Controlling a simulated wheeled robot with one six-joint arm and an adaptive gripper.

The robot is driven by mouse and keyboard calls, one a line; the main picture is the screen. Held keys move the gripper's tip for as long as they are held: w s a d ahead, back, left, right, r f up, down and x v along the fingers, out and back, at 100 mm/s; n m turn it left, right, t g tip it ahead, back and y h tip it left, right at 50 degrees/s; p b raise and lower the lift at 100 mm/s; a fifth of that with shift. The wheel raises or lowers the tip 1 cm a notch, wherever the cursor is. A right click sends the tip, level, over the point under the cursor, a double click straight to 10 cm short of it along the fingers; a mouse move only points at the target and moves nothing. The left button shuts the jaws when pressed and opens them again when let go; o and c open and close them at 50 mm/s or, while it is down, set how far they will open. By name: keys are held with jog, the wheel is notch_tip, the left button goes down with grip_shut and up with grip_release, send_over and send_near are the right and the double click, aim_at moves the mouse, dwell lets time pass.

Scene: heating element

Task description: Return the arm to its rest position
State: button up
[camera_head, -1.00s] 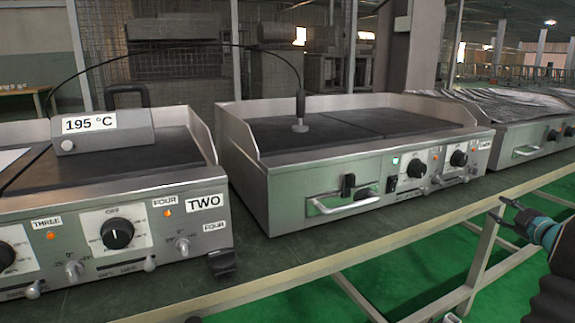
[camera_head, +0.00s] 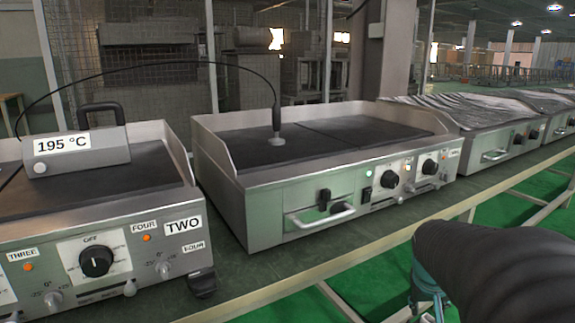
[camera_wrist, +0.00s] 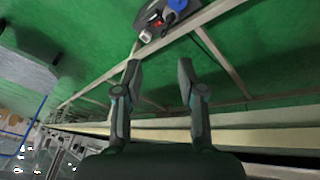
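In the wrist view my gripper (camera_wrist: 158,88) has its two dark fingers spread apart with nothing between them. Green floor and the pale bench frame show past the fingertips. In the head view my dark arm fills the lower right, in front of the bench edge, and the fingers are hidden there. The griddle in the middle (camera_head: 310,195) stands on the bench, with a black-handled probe (camera_head: 276,125) resting upright on its dark plate. My arm is apart from the griddle.
Griddle TWO (camera_head: 100,205) stands at the left with a 195 °C meter (camera_head: 75,150) on top, joined by a cable to the probe. More griddles (camera_head: 490,130) stand at the right under wrinkled sheeting. The bench edge (camera_head: 330,262) runs across the front, with green floor beyond.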

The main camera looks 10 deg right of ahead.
jog(key=s+a+r+n+t+y+p, duration=0.1)
jog(key=s+a+r, duration=0.1)
jog(key=a, duration=0.5)
jog(key=s+a+r+n+y+p, duration=0.1)
jog(key=s+a+r+n, duration=0.1)
jog(key=a, duration=0.6)
jog(key=s+a+r+n+t+y+p, duration=0.1)
jog(key=s+a+r+p, duration=0.1)
jog(key=a, duration=0.5)
notch_tip(320, 180, up, 2)
jog(key=shift+s+a+r+n+t+y, duration=0.3)
jog(key=shift+s+y, duration=0.1)
jog(key=shift+s, duration=0.5)
